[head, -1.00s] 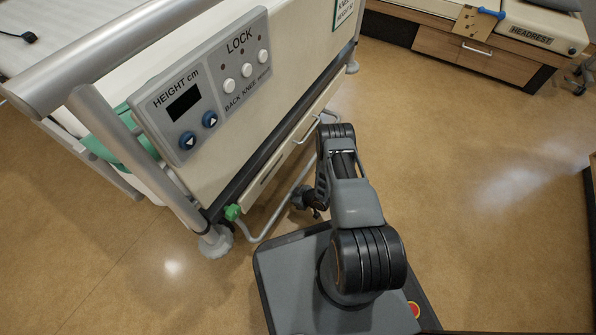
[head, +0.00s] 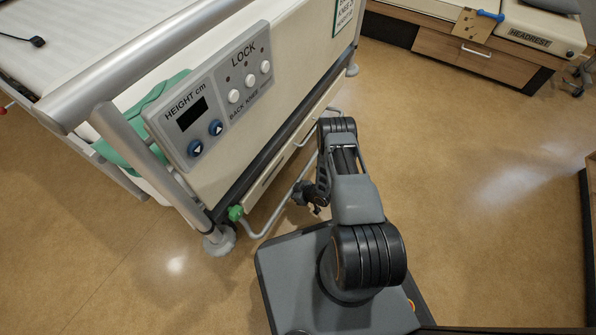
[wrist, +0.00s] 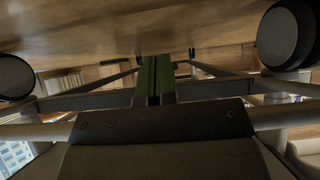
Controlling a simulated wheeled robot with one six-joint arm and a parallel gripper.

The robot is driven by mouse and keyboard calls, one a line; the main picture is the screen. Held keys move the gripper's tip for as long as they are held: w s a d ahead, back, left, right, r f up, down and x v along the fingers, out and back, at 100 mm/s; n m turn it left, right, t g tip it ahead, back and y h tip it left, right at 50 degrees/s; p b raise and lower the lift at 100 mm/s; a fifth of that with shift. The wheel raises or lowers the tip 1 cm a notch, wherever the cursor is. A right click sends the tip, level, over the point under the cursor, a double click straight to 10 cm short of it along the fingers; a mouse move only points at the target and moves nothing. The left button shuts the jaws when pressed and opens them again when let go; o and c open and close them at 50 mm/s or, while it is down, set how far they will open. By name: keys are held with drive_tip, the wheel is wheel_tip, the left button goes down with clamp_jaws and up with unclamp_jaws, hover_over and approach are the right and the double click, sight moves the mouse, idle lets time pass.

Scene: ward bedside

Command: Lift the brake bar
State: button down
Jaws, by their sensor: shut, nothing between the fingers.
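The brake bar (head: 267,233) is a bent grey tube low at the foot end of the bed, with a green tip (head: 235,213) at its left end. My gripper (head: 317,208) is low beside the right part of the bar, partly hidden by my arm in the head view. In the wrist view my gripper's green-faced fingers (wrist: 154,80) are together and empty, pointing under the bed. A grey tube (wrist: 45,131), seemingly the brake bar, crosses behind the gripper body there. I cannot tell whether they touch.
The bed's control panel (head: 210,100) and end rail (head: 150,65) are above the bar. A caster (head: 219,239) stands left of it. Dark wheels (wrist: 288,36) flank the wrist view. A wooden drawer unit (head: 455,45) is at the back right; the floor (head: 480,220) to the right is clear.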

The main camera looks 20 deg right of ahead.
drive_tip(key=shift+s+d+f, duration=0.25)
drive_tip(key=shift+d+f, duration=0.05)
drive_tip(key=shift+s+d+f+b, duration=0.15)
drive_tip(key=shift+s+d+f, duration=0.1)
drive_tip(key=shift+s+d, duration=0.55)
drive_tip(key=shift+s+d+f+b, duration=0.1)
drive_tip(key=shift+s+d+f, duration=0.15)
drive_tip(key=shift+s+d, duration=0.55)
drive_tip(key=shift+s+d+f+b, duration=0.2)
drive_tip(key=shift+s+d, duration=0.4)
drive_tip(key=shift+s, duration=0.4)
